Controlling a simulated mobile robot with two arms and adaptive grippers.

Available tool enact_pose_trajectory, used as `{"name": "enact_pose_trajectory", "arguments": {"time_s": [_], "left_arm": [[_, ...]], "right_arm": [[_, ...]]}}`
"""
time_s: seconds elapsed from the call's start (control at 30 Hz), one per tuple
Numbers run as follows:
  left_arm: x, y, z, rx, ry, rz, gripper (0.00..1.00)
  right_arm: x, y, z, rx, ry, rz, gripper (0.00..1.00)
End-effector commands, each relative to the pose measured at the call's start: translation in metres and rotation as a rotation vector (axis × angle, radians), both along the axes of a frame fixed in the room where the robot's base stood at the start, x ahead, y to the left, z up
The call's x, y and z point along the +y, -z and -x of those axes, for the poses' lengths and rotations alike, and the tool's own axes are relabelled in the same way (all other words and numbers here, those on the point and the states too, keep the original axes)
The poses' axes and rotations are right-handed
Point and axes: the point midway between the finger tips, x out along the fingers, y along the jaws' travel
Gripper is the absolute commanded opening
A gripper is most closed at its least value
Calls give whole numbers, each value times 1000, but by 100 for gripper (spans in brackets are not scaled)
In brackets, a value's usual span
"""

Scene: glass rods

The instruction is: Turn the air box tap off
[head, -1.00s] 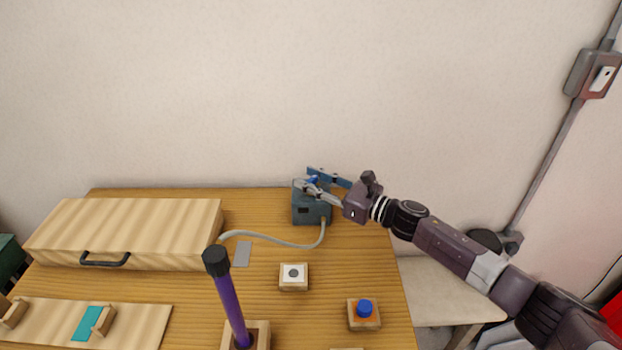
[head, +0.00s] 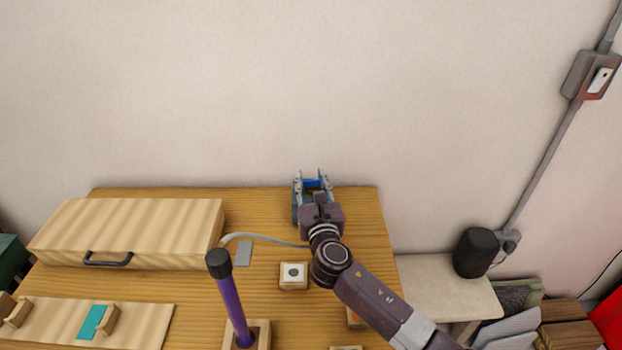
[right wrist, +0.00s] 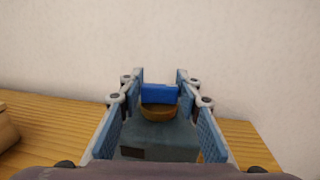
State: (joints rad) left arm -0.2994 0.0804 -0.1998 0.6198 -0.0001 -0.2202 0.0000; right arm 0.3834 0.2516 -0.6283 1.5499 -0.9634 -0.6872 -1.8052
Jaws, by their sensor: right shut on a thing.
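The air box (right wrist: 160,140) is a blue-grey box on the wooden table, against the back wall. Its tap has a blue handle (right wrist: 160,94) on a round brass-coloured base (right wrist: 158,113). In the head view the blue handle (head: 311,184) shows between the fingers, and my right gripper (head: 312,178) hides most of the box. My right gripper (right wrist: 160,88) points at the wall and is shut on the handle, one finger at each end. In the right wrist view the handle lies crosswise between the fingers. My left gripper is not in view.
A grey hose (head: 262,237) runs left from the box area. A wooden case (head: 130,225) with a black handle is at left. A purple rod with a black cap (head: 230,300) stands in a block in front. A small wooden block (head: 293,275) with a dark dot sits nearer.

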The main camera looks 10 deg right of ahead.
Motion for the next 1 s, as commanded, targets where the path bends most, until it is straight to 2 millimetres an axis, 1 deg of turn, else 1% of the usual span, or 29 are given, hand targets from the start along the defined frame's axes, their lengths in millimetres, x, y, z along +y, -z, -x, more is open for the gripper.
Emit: {"name": "enact_pose_trajectory", "arguments": {"time_s": [0.1,0.33,0.87,0.9,1.0], "left_arm": [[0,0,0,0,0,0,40],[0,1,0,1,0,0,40],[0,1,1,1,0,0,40],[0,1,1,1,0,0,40],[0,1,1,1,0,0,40]], "right_arm": [[1,-1,-1,-2,59,-1,7],[0,-1,-1,-1,130,0,7],[0,-1,-1,-1,150,1,7],[0,-1,-1,-1,150,1,36],[0,0,-1,-1,149,1,47]]}}
